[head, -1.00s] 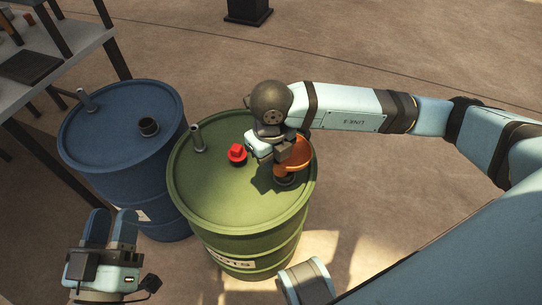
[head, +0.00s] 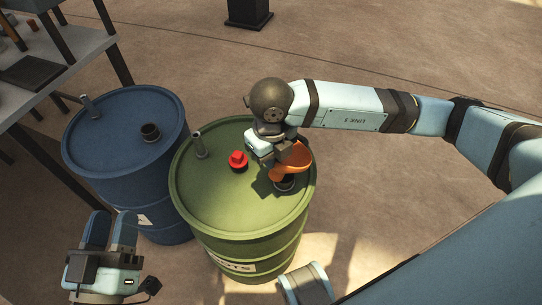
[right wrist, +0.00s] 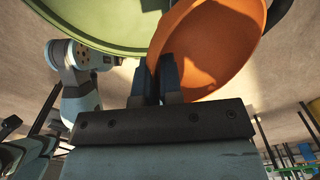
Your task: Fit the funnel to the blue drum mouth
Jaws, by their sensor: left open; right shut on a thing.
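The orange funnel (head: 293,160) is above the green drum's mouth (head: 285,184) at the right of that drum's lid. My right gripper (head: 276,158) is shut on the funnel's rim; the right wrist view shows the funnel (right wrist: 215,50) between its fingers (right wrist: 158,80). The funnel looks tilted and slightly above the mouth; whether its spout touches the mouth is unclear. The blue drum (head: 110,150) stands to the left, and its dark open mouth (head: 150,132) is uncovered. My left gripper (head: 110,228) is open and empty, in front of the blue drum.
The green drum (head: 215,200) carries a red cap (head: 238,160) and a metal pipe stub (head: 198,145) on its lid. The blue drum has a similar stub (head: 88,105). A grey shelf (head: 80,50) stands at the left. A dark post base (head: 248,14) stands far back.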

